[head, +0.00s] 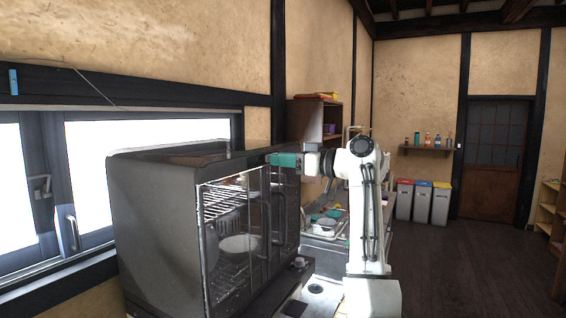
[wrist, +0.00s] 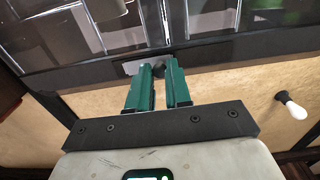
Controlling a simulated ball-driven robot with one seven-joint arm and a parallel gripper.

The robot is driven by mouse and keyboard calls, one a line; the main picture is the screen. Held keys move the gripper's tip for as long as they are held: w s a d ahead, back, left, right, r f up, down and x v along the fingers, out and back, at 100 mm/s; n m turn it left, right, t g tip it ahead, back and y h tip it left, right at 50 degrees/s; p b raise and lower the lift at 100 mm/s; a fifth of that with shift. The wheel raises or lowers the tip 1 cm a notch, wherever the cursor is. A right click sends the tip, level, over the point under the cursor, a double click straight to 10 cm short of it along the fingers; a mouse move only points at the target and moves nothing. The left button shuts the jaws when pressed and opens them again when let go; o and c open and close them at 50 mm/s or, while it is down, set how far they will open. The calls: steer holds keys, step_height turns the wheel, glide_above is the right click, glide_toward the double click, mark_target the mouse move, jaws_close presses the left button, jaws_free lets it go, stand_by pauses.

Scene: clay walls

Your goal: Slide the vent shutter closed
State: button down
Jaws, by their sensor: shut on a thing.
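In the head view, a large dark oven-like cabinet (head: 152,215) stands at the left, with glass doors in its front. My gripper (head: 277,159), with green fingers, is at the top edge of the cabinet's front. In the wrist view, my gripper (wrist: 162,66) is shut on a small dark knob (wrist: 159,69). The knob sits at a light grey plate (wrist: 136,64) set in the dark band above the glass doors; this looks like the vent shutter. The fingers hide part of the knob and plate. I cannot tell how far the shutter stands open.
The glass doors have upright bar handles (head: 282,213). Behind them are wire racks and a white bowl (head: 238,244). A counter with a sink (head: 325,226) is beyond the cabinet. Several bins (head: 422,202) stand by the far wall. The dark floor (head: 470,265) at the right is clear.

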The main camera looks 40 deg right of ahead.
steer(key=c, duration=1.1)
jaws_free()
steer(key=shift+d, duration=0.3)
steer(key=shift+o, duration=0.2)
steer(key=b+v, duration=0.3)
steer(key=v, duration=0.7)
steer(key=shift+s, duration=0.3)
steer(key=shift+d, duration=0.15)
